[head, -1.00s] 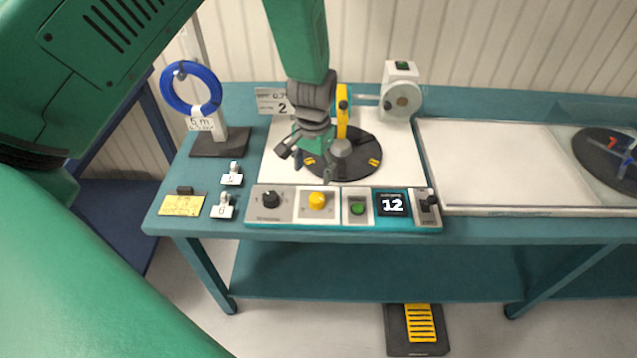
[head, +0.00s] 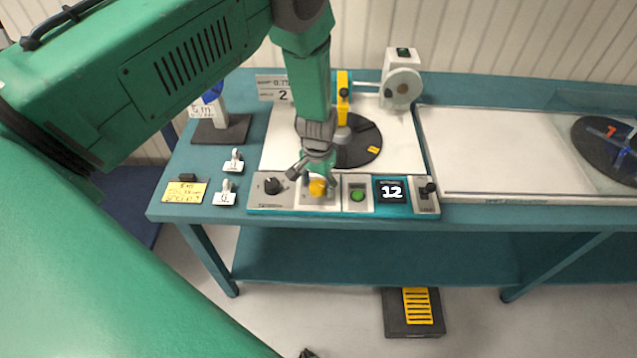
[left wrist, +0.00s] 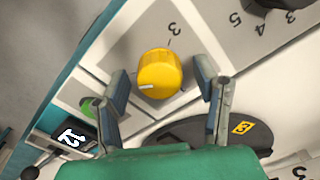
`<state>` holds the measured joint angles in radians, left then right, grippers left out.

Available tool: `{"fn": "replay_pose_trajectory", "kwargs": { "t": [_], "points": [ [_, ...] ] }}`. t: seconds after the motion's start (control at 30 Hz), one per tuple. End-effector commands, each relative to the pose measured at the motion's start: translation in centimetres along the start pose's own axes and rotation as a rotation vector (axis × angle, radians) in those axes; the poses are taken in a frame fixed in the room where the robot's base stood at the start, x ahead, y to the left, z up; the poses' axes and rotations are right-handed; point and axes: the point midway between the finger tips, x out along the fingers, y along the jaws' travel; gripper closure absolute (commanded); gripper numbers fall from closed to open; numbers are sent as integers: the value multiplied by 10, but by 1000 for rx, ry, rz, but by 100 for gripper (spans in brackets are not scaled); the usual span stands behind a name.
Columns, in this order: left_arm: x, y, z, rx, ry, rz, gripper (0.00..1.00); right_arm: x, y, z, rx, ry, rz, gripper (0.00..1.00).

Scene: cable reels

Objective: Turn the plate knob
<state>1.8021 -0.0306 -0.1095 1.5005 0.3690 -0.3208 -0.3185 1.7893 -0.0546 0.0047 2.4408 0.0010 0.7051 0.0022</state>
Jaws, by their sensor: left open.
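The yellow knob (head: 317,187) sits on a grey plate of the control panel, partly covered by my gripper in the head view. In the left wrist view the knob (left wrist: 160,73) shows whole, with a white mark on its rim and a "3" printed beside it. My left gripper (head: 315,180) is over the panel at the knob. In the left wrist view its fingers (left wrist: 164,88) are open, one on each side of the knob, with gaps between.
A black knob (head: 271,186) is left of the yellow one. A green button (head: 357,195), a display (head: 391,190) reading 12 and a black switch lever (head: 429,188) are to the right. The dark turntable (head: 362,148) lies behind. Small tagged parts stand on the left.

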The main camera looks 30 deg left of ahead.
Motion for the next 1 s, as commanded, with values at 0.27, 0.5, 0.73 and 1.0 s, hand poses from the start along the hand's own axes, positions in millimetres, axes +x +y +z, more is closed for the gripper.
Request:
{"fn": "replay_pose_trajectory", "kwargs": {
  "t": [0.27, 0.5, 0.73, 1.0],
  "points": [
    [3, 0, 0, 0, 1, 0, 44, 0, 0, 0, 0, 0, 0, 54],
    [2, 0, 0, 0, 1, 0, 94, 0, 0, 0, 0, 0, 0, 54],
    [2, 0, 0, -14, 1, -1, 94, 1, 0, 0, 0, 0, 0, 54],
    [3, 0, 0, -125, 1, -1, 93, 7, 0, 0, 0, 0, 0, 54]
  ]
}}
